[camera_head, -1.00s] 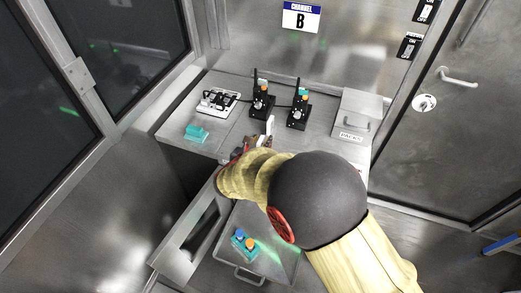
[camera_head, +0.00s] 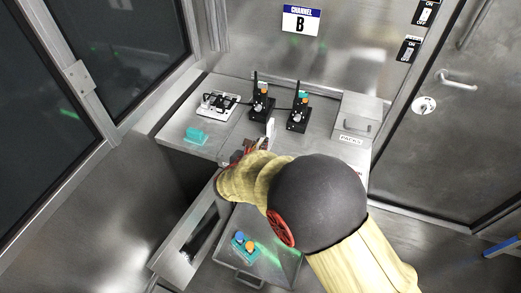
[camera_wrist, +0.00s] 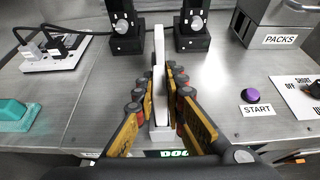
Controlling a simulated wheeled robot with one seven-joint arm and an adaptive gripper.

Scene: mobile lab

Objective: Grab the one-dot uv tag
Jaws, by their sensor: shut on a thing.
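My gripper (camera_wrist: 160,72) is shut on a thin white upright piece, which I take to be the uv tag (camera_wrist: 160,95). The tag stands on edge between the two yellow-and-black fingers, and its top reaches past the fingertips. In the head view the tag (camera_head: 270,128) shows as a small white sliver beyond my gripper (camera_head: 262,143), above the front part of the steel bench. Its broad faces are edge-on or covered, so I cannot see any dots. I cannot tell whether its lower edge touches the bench.
Two black antenna devices (camera_head: 298,115) stand just behind the tag. A white power strip (camera_head: 217,104) and teal block (camera_head: 196,135) are on the left. A PACKS box (camera_head: 356,118) and purple START button (camera_wrist: 251,96) are on the right. An open drawer (camera_head: 185,258) juts out below.

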